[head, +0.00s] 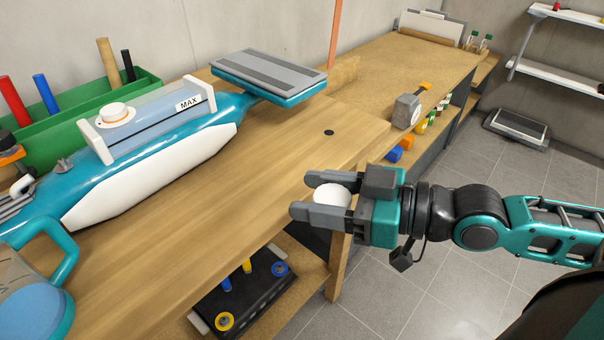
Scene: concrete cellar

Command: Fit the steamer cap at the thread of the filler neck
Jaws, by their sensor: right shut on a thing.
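The steamer (185,135) lies on the wooden workbench, a long teal body with a white side panel and a blue-grey tank marked MAX. A white round part with an orange ring (117,113) sits on top of the tank; I cannot tell whether it is the filler neck, and no thread shows. My right gripper (303,198) is shut on a white round thing, seemingly the steamer cap (331,195), held past the bench's front edge, well right of the tank. The fingers hide part of it. My left gripper is not in view.
A green bin (85,105) with coloured handles stands behind the steamer. A teal-handled thing (35,290) is at the lower left. A hammer (408,110) lies at the bench's right. The workbench (230,215) is clear in front of the steamer. A black tray (245,295) sits below.

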